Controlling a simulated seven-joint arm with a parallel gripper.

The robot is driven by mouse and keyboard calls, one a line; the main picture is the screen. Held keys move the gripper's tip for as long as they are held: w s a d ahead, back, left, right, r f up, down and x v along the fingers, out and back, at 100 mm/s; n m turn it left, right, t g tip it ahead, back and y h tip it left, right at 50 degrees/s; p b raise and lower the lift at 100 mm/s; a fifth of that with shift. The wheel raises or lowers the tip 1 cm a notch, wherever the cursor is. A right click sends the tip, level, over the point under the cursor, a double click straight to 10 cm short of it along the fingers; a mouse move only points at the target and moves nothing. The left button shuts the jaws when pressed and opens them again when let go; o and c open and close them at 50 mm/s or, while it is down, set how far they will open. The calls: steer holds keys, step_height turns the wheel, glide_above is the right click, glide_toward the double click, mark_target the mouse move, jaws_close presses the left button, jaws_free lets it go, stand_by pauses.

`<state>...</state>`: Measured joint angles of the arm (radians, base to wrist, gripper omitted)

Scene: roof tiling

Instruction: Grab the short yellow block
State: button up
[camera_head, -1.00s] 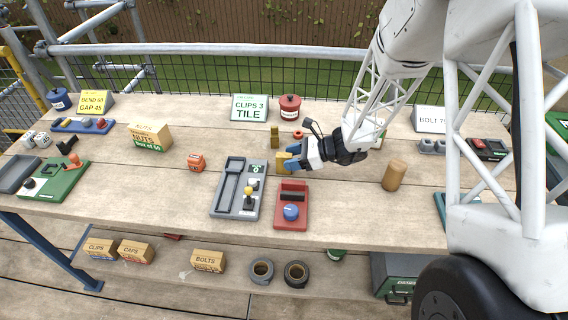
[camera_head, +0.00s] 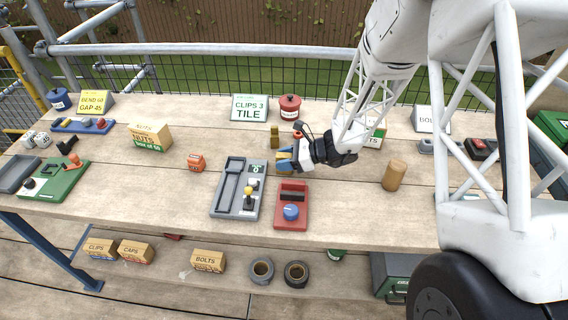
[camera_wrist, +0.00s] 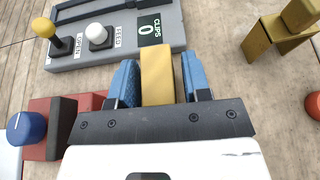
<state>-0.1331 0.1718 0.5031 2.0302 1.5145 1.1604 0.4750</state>
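A short yellow block (camera_wrist: 157,75) stands between the two blue fingers of my gripper (camera_wrist: 159,85) in the wrist view. A narrow gap shows between the block and the right finger, and a smaller one on the left; the fingers appear open around it. In the head view my gripper (camera_head: 285,158) is low over the middle of the bench, with the yellow block (camera_head: 284,151) partly hidden by the fingers. Other yellow blocks (camera_head: 275,136) stand just behind it. They show at the upper right of the wrist view (camera_wrist: 281,34).
A grey panel (camera_head: 224,203) with a lever and a clips counter lies left of my gripper. A red box with a blue knob (camera_head: 290,211) is just in front. A red ring (camera_head: 298,134) lies behind, and a wooden cylinder (camera_head: 394,176) stands to the right on clear bench.

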mark_target(284, 155)
steer(key=c, duration=0.7)
steer(key=shift+r, duration=0.1)
steer(key=shift+r, duration=4.95)
